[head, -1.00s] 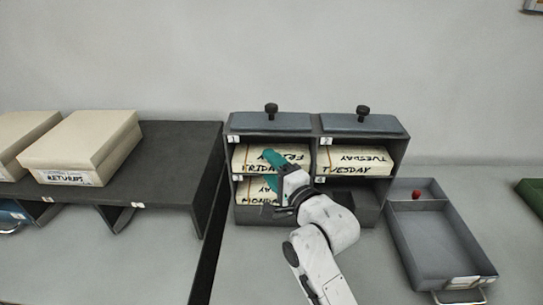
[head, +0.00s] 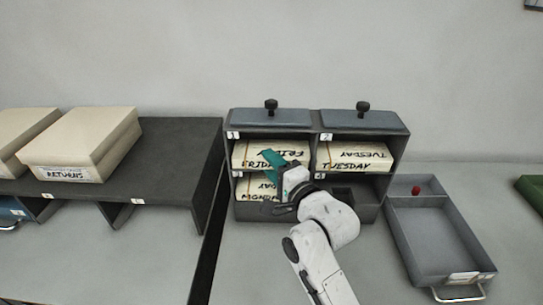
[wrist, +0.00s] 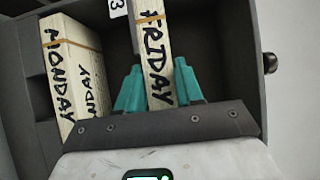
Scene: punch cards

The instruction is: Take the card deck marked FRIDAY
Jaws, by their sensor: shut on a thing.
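The FRIDAY deck (head: 252,158) is a cream block with black lettering and an orange band, in compartment 1 at the upper left of the dark rack. In the wrist view the FRIDAY deck (wrist: 152,45) stands between my teal fingers. My gripper (head: 280,160) is shut on it, one finger on each side, as the wrist view of my gripper (wrist: 158,88) shows. My gripper hides part of the deck's front in the head view. The MONDAY deck (head: 250,187) lies in the compartment below, partly hidden by my gripper.
The TUESDAY deck (head: 350,158) lies in compartment 2, right of FRIDAY. The lower right compartment looks empty. Lids with knobs (head: 362,106) top the rack. A grey tray (head: 430,240) with a red ball (head: 416,190) is at right. A RETURNS box (head: 85,145) sits on a dark shelf at left.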

